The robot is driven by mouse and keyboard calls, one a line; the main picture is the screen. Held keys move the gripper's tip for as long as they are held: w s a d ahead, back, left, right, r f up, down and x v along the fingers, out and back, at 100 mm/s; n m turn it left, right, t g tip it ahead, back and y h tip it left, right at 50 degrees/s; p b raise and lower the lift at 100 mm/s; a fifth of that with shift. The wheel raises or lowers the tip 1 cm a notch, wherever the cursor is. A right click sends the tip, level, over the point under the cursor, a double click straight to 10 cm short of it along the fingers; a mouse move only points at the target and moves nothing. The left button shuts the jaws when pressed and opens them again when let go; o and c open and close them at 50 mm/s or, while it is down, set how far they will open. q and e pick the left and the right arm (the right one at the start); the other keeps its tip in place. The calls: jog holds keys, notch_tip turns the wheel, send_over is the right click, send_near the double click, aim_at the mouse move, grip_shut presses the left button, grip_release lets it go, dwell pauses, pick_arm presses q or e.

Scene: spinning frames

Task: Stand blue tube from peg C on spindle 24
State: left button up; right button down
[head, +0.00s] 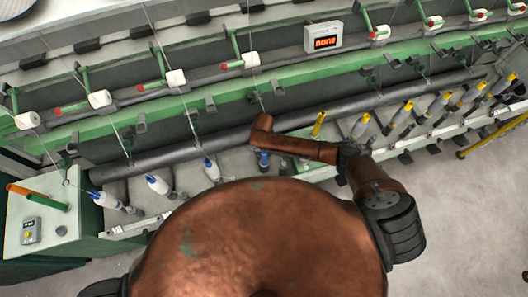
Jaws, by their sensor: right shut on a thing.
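A blue tube (263,160) shows upright just under the end of my right arm, in the row of spindles at the middle of the frame. My right gripper (263,151) is at the top of this tube and shut on it; the arm's copper links hide most of the fingers. The tube's lower end is near the spindle rail, and I cannot tell whether it is seated on a spindle. My left gripper is out of view.
White bobbins on blue tubes (157,185) stand to the left of my gripper. A bare yellow tube (320,123) and bobbins on yellow tubes (360,126) stand to the right. A long grey roller (190,145) runs behind. A display box (323,37) sits above.

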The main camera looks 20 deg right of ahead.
jog(key=shift+w+f, duration=0.15)
jog(key=shift+f, duration=0.15)
dwell(0.4)
jog(key=c, duration=1.6)
grip_release()
notch_tip(320, 180, up, 12)
jog(key=shift+a, duration=0.15)
